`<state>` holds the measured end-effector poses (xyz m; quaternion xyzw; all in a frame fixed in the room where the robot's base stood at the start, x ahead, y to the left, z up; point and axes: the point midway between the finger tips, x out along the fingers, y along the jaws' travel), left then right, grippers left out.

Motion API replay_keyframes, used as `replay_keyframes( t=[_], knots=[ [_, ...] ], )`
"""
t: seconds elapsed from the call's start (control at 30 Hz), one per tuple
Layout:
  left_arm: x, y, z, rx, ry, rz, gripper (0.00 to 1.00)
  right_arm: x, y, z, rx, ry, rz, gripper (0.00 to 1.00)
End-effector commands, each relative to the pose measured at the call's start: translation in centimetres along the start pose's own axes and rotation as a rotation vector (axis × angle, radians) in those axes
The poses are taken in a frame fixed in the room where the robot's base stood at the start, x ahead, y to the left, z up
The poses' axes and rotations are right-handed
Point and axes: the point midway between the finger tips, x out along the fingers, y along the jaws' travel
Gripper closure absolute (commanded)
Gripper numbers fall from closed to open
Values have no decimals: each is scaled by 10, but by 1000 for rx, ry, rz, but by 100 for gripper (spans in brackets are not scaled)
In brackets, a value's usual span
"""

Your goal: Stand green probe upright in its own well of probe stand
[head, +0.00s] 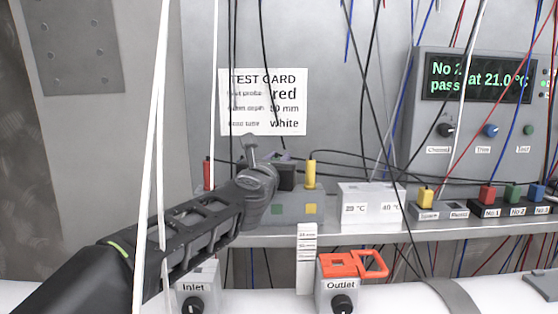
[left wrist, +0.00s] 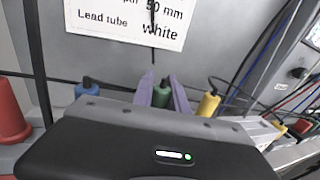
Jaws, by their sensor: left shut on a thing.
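The probe stand (head: 252,211) is a grey block on the shelf, with green and yellow squares on its front. My left gripper (head: 284,165) is over the stand, largely hidden behind my wrist. In the left wrist view its two purple fingers (left wrist: 161,88) are shut on the green probe (left wrist: 160,97), which looks roughly upright. Its lower end is hidden, so I cannot tell whether it is in its well. The yellow probe (head: 310,174) stands upright at the stand's right, the red probe (head: 208,173) at its left. The blue probe (left wrist: 88,87) shows left of the green one.
A white block marked with temperatures (head: 371,204) stands right of the stand. Coloured plugs (head: 487,195) and a display box (head: 476,110) are farther right. Many cables hang in front. A test card (head: 263,101) is on the wall; an orange clip (head: 351,264) is below the shelf.

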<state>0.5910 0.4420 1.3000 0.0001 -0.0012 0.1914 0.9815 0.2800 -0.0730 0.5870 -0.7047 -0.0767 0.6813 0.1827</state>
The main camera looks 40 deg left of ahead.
Motion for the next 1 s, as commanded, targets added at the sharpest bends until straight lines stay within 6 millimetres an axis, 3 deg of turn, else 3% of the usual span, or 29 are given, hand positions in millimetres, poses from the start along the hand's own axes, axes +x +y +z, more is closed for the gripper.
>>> replay_keyframes(
  t=[0.2,0.23,0.5,0.83,1.0],
  knots=[
    [0,0,-6,0,-1,0,100,6,2,0,0,0,0,48],
    [0,0,-4,0,-1,0,79,5,2,0,0,0,0,48],
    [0,0,-4,0,0,0,57,4,2,0,0,0,0,48],
    [-2,0,-4,0,0,0,56,5,2,0,0,0,0,48],
    [-19,0,-4,0,-3,0,56,6,2,0,0,0,0,48]
  ],
)
